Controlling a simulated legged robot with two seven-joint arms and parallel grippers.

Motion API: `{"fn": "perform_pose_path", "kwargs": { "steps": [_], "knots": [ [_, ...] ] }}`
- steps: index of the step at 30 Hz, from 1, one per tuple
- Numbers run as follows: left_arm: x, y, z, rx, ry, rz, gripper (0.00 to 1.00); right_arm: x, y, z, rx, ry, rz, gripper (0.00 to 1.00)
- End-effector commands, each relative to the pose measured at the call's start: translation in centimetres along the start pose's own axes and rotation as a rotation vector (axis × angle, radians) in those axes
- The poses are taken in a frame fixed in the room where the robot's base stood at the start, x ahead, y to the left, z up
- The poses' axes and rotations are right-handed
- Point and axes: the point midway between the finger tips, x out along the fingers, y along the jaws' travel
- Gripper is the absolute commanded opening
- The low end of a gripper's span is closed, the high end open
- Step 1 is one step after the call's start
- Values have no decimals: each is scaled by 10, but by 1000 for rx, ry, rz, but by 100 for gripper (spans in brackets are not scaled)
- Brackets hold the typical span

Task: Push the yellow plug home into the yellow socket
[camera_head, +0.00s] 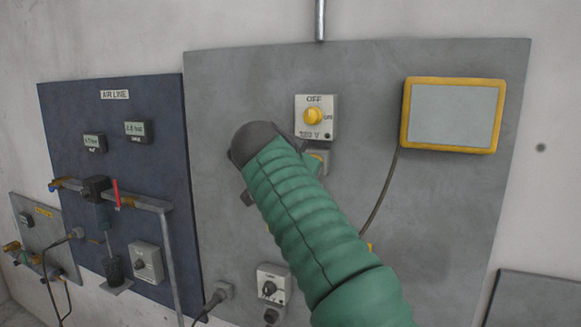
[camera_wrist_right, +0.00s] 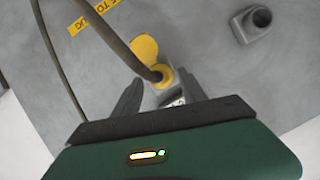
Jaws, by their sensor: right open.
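In the right wrist view, a yellow rounded flap-like part (camera_wrist_right: 146,48) and a smaller yellow part (camera_wrist_right: 164,78) sit together above my palm. A dark cable bends down to end at the smaller yellow part. I cannot clearly separate plug from socket or tell how deep the plug sits. My right gripper (camera_wrist_right: 156,92) is open, one dark finger on each side of the yellow part, with no clear contact. In the head view my green right arm covers most of this spot; a bit of yellow on a grey housing (camera_head: 318,156) shows beside it. My left gripper is out of view.
A switch box (camera_head: 316,117) with a yellow knob sits above my right arm. A yellow-framed screen (camera_head: 453,115) is at the panel's upper right, with a cable (camera_head: 378,203) hanging from it. A grey round socket (camera_wrist_right: 254,22) is nearby. The blue air-line panel (camera_head: 60,125) stands left.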

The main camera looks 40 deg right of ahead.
Motion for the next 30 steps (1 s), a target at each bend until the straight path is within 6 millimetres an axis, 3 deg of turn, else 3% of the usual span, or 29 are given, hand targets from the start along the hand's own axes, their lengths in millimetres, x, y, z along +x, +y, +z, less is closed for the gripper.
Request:
{"fn": "perform_pose_path", "kwargs": {
  "steps": [3, 9, 15, 30],
  "knots": [
    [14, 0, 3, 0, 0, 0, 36, -33, 0, 4, 3, 0, -8, 49],
    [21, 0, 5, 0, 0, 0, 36, -92, -1, 3, 0, -1, -6, 49],
    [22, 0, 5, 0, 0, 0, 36, -130, -2, 2, -2, -2, -3, 49],
    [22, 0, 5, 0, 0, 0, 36, -138, -1, 1, -1, -1, 1, 49]
  ]
}}
